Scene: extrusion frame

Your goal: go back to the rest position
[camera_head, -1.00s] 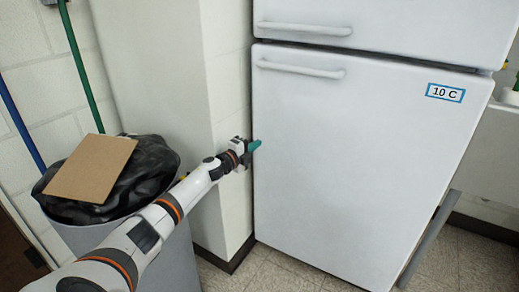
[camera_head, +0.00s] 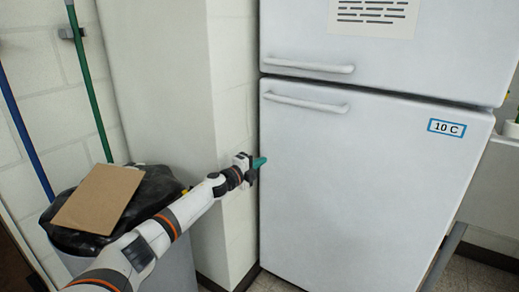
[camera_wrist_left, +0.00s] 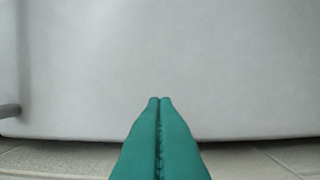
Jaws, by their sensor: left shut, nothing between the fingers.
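My left arm reaches in from the lower left in the head view. My left gripper (camera_head: 260,162) has green fingers and is in front of the left edge of a white fridge (camera_head: 350,190). In the left wrist view the two green fingers (camera_wrist_left: 160,100) lie together, shut, with nothing between them. The fridge's pale door (camera_wrist_left: 160,60) fills most of that view, with floor tiles below it. I cannot tell whether the fingertips touch the door. My right gripper is not in view.
A bin with a black bag (camera_head: 150,195) and a cardboard sheet (camera_head: 98,198) on top stands at the left, close to my left arm. A wall pillar (camera_head: 170,90) is beside the fridge. The fridge has two horizontal handles and a "10 C" label (camera_head: 446,128).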

